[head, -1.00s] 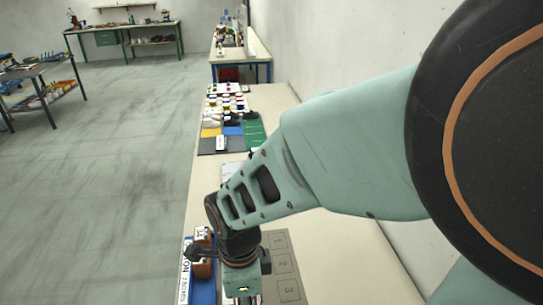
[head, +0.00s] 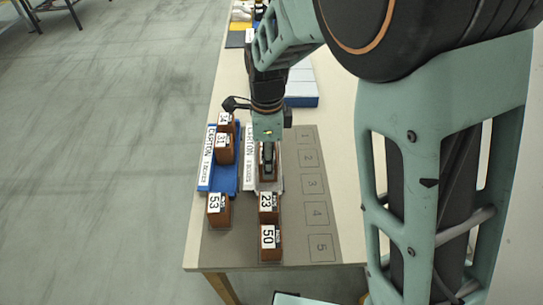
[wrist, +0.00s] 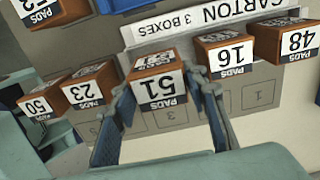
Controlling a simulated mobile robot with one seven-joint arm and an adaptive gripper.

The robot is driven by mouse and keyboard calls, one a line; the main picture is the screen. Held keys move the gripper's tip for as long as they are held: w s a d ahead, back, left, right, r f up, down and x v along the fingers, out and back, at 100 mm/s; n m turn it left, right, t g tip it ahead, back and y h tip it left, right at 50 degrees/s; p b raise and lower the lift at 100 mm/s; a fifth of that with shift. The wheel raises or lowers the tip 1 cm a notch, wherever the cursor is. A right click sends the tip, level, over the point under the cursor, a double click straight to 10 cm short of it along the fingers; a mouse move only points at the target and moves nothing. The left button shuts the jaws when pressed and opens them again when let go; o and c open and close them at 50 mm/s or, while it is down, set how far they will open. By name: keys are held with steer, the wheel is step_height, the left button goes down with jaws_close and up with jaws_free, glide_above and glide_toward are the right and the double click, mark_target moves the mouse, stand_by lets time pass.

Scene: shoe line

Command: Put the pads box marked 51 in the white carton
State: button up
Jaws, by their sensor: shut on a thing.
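The pads box marked 51 (wrist: 156,88) is brown with a white label. My gripper (wrist: 162,80) is shut on it, one finger on each side. In the head view my gripper (head: 267,148) is low over the near end of the white carton (head: 249,168), with the box upright under it. The white carton's long label wall (wrist: 190,27) shows behind the box in the wrist view. Boxes 16 (wrist: 226,54) and 48 (wrist: 288,40) stand in a row beside box 51, along that wall. I cannot tell whether box 51 touches the carton's floor.
A blue carton (head: 205,168) on the left holds boxes 24 (head: 226,123) and 31 (head: 224,148). Box 53 (head: 218,210) stands in front of it. Boxes 23 (head: 268,207) and 50 (head: 270,243) stand nearer. The grey mat's numbered squares (head: 316,214) are empty.

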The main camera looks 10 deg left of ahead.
steer(key=shift+f+b, duration=0.9)
steer(key=shift+f, duration=0.6)
steer(key=shift+f, duration=0.1)
steer(key=shift+f, duration=0.15)
steer(key=o, duration=0.9)
step_height(320, 180, up, 13)
steer(key=shift+f+p, duration=0.2)
steer(key=shift+p, duration=0.5)
